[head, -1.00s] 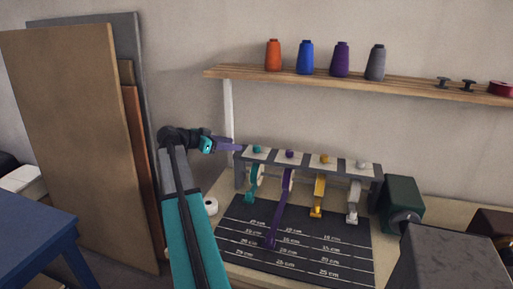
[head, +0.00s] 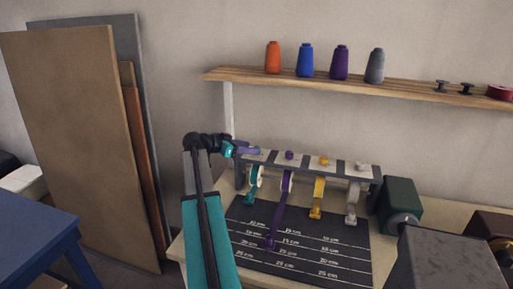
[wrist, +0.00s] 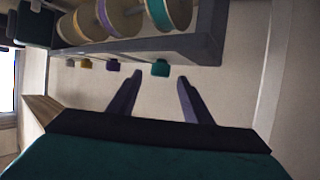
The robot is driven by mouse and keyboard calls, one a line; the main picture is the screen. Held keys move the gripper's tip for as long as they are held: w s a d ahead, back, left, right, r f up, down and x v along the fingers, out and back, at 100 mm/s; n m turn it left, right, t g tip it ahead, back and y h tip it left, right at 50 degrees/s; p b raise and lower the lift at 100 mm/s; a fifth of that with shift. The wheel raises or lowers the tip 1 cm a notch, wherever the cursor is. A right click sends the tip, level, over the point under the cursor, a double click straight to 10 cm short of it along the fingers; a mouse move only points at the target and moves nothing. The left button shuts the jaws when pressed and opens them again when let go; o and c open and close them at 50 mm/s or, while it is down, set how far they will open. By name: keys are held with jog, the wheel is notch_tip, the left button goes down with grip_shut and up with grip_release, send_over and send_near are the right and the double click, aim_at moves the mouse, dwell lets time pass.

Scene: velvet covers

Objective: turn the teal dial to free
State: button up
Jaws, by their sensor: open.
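The rack (head: 310,168) on the bench holds spools with hanging ribbons and a row of dials along its top. In the wrist view the teal dial (wrist: 160,68) appears just beyond and between my fingertips. In the head view my gripper (head: 256,151) is at the rack's left end, over the teal dial's place, and hides it. My gripper (wrist: 159,76) is open, its two purple fingers apart with nothing held. I cannot tell whether a finger touches the dial. The dial's marks cannot be read.
A purple dial (head: 290,155), a yellow dial (head: 323,160) and a grey dial (head: 360,166) stand farther right on the rack. A shelf (head: 400,88) with thread cones is above. A dark measuring mat (head: 300,245) lies in front. A green machine (head: 402,196) stands at right.

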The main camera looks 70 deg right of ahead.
jog(key=shift+p+x, duration=0.55)
jog(key=shift+x, duration=2)
jog(key=c, duration=1.1)
jog(key=shift+o, duration=0.2)
